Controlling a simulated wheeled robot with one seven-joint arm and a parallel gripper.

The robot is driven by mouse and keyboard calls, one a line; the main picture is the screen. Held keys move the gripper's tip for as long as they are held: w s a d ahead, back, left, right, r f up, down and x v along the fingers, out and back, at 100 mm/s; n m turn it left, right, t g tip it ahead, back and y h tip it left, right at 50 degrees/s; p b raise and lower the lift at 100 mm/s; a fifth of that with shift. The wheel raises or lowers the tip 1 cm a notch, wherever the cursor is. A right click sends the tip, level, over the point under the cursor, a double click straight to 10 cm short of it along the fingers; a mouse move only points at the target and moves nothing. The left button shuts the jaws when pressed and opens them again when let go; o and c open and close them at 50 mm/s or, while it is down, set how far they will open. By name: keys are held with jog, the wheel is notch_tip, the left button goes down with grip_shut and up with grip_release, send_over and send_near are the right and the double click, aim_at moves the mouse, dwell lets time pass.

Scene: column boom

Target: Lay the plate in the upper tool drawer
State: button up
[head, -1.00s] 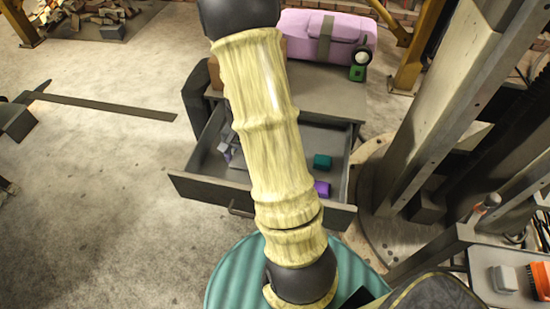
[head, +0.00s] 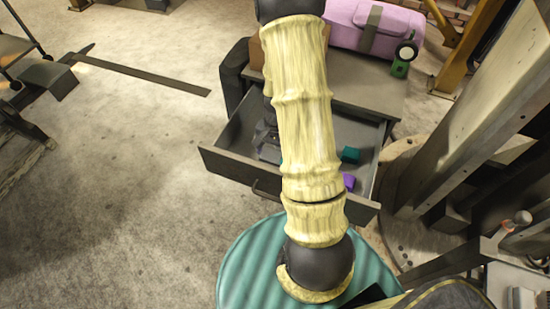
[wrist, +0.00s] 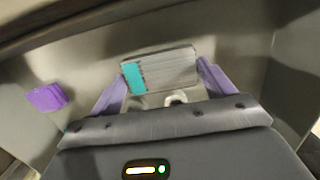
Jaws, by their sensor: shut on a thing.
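The plate (wrist: 172,68) is a flat grey rectangle with a teal band at its left end. It sits between the two purple fingers of my gripper (wrist: 163,77) in the wrist view, and my gripper is shut on it. The open drawer (head: 228,167) is grey, below the cabinet top in the head view. My gripper (head: 268,143) is over or inside the drawer's left part, mostly behind my arm. The plate cannot be made out in the head view. I cannot tell whether the plate touches the drawer floor.
A purple block (wrist: 47,97) and a teal block (head: 350,155) lie in the drawer's right part. A pink case (head: 372,28) and a green item (head: 401,62) stand on the cabinet top (head: 365,83). A steel column (head: 470,120) rises at right.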

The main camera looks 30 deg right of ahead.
aim_at(275, 155)
jog(key=shift+f, duration=1.95)
jog(key=o, duration=1.4)
jog(key=shift+f, duration=0.1)
jog(key=r, duration=0.8)
jog(key=w+d+r, duration=0.1)
jog(key=r, duration=0.3)
jog(key=shift+r, duration=0.1)
